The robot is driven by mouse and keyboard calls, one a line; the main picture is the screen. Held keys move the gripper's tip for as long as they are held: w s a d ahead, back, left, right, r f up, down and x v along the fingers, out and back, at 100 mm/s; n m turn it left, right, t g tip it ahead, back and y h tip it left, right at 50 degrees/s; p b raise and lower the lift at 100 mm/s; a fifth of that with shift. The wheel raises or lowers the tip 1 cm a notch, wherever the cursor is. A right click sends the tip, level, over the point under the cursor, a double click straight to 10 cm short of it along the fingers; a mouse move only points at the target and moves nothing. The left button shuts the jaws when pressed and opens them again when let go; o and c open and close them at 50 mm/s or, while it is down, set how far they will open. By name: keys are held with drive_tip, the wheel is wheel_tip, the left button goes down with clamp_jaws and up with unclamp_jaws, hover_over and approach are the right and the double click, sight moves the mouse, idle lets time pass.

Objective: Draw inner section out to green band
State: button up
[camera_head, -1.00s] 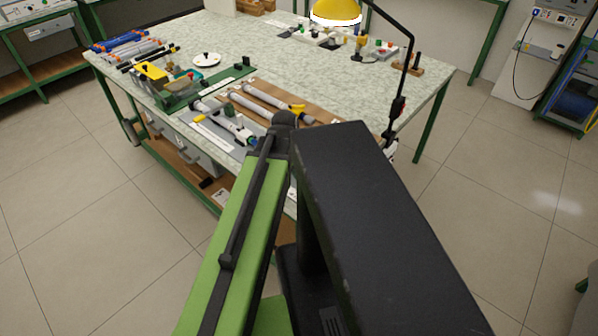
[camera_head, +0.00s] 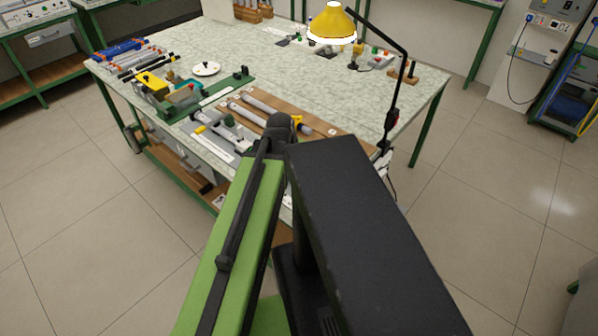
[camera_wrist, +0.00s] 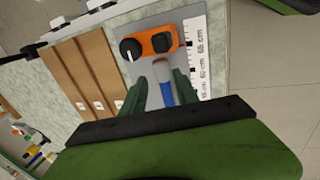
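In the wrist view a rod with a blue part (camera_wrist: 167,92) and a pale grey end lies on a grey plate. My gripper (camera_wrist: 163,82) has its two dark green fingers on either side of the rod, with gaps to it visible. An orange clamp with black knobs (camera_wrist: 150,43) sits just past the rod's grey end. A white scale with centimetre marks (camera_wrist: 196,50) runs beside it on the right. I cannot make out a green band on the rod. In the head view my arm hides the gripper and this rod.
A brown board (camera_wrist: 82,75) lies left of the plate. In the head view the green-legged table (camera_head: 290,70) also carries grey tubes (camera_head: 263,106), a yellow lamp (camera_head: 332,22), a white dish (camera_head: 206,69) and blue-ended rods (camera_head: 120,48).

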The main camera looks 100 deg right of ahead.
drive_tip(key=p+v, duration=0.9)
drive_tip(key=v, duration=0.2)
drive_tip(key=shift+r, duration=0.4)
drive_tip(key=shift+a, duration=0.1)
